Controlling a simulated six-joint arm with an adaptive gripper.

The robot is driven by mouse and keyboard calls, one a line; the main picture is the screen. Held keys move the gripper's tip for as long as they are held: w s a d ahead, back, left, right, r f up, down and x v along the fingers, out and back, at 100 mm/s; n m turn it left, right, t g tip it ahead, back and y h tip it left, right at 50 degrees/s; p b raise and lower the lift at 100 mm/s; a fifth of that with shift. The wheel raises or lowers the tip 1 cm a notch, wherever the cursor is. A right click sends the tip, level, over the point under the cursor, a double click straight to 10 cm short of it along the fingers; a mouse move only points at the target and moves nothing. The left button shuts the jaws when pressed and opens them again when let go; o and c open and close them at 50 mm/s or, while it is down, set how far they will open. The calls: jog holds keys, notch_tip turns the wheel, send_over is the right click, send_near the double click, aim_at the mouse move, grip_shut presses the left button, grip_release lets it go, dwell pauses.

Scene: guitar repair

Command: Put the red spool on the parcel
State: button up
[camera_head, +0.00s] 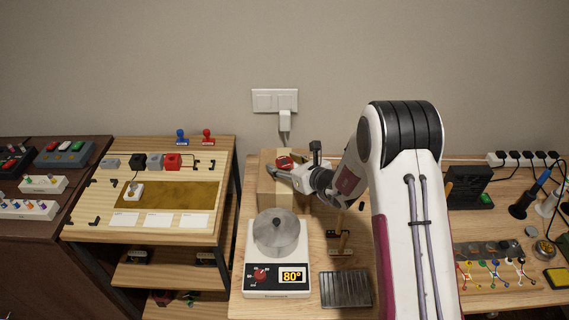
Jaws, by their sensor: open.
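The parcel (267,193) is a brown cardboard box at the back of the middle table, behind the hot plate. The red spool (284,160) shows at the parcel's top, right by my gripper's fingers. It appears to rest on the parcel, but the fingers partly cover it and I cannot tell whether they touch it. My gripper (279,171) is open and reaches in from the right over the parcel. My arm hides the parcel's right side.
A hot plate (262,293) with a metal pot (279,233) stands in front of the parcel. A dark ribbed pad (346,289) lies to its right. A wall socket (275,100) with a plug is above the parcel. A board with small blocks (150,190) stands on the left.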

jog(key=shift+r, duration=0.15)
jog(key=shift+s+d, duration=0.1)
jog(key=shift+s, duration=0.05)
jog(key=shift+v, duration=5.85)
jog(key=s+a+r+n+g+y, duration=0.1)
jog(key=s+a+r+n+g, duration=0.3)
jog(key=s+r+n, duration=0.55)
jog(key=s+a+r+n+g+y, duration=0.1)
jog(key=s+a+r+n+g, duration=0.25)
jog(key=s+r+n, duration=0.6)
jog(key=s+d+n+t+h, duration=0.2)
jog(key=s+d+n+h, duration=0.7)
jog(key=s+d, duration=0.9)
jog(key=shift+s+f+n+h, duration=0.3)
jog(key=shift+s+f+n, duration=0.2)
jog(key=shift+s, duration=0.1)
